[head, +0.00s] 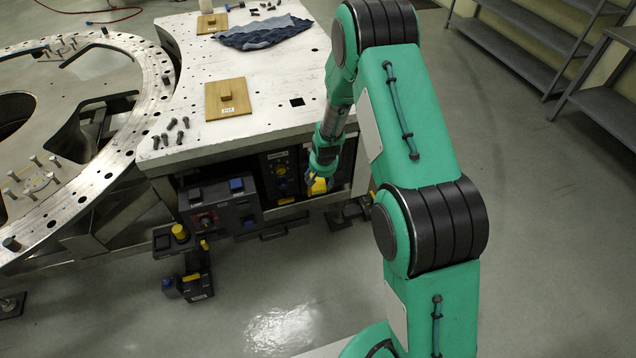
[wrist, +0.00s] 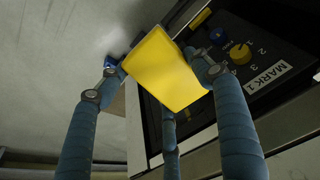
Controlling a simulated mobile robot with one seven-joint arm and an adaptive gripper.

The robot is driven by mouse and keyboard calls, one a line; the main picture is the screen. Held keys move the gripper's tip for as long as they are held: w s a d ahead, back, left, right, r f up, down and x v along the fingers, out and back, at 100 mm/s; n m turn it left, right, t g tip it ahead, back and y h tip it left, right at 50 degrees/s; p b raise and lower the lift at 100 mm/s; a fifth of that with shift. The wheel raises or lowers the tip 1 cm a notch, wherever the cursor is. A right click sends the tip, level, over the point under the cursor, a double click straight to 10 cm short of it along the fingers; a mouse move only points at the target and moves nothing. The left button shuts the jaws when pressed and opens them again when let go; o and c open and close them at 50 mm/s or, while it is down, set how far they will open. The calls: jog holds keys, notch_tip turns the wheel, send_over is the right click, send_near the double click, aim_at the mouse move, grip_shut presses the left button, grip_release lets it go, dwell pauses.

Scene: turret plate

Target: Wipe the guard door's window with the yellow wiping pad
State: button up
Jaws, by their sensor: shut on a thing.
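My gripper (head: 324,160) is low at the front of the white-topped bench in the head view, fingers pointing down. It is shut on the yellow wiping pad (wrist: 162,72), which fills the middle of the wrist view between the blue fingers. Part of the pad shows at the fingertips in the head view (head: 318,187). The pad is tilted beside a dark control panel (wrist: 262,45) labelled MARK 1, with a yellow and a blue knob. This panel also shows in the head view (head: 281,170). I cannot tell whether the pad touches it, and I cannot make out the guard door's window.
A control box (head: 222,206) with buttons juts out left of the panel. Small yellow-and-black items (head: 197,277) stand on the floor below. On the bench (head: 265,85) lie a blue cloth (head: 262,33), a wooden board (head: 228,108) and bolts. Open floor lies in front.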

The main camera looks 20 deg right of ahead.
jog(key=w+d+f+t+b, duration=0.5)
jog(key=w+d+f+t, duration=0.2)
jog(key=w+f, duration=0.4)
jog(key=s+d+f+n+t+b, duration=0.1)
jog(key=s+d+f+t+b, duration=0.2)
jog(key=f+t+b, duration=0.3)
jog(key=shift+s+f+t, duration=0.2)
jog(key=shift+f+t, duration=0.6)
jog(key=shift+f, duration=0.2)
jog(key=shift+w+a, duration=0.1)
dwell(0.4)
jog(key=shift+w+b, duration=0.7)
jog(key=shift+w, duration=2.15)
jog(key=shift+w, duration=1)
jog(key=shift+d, duration=0.2)
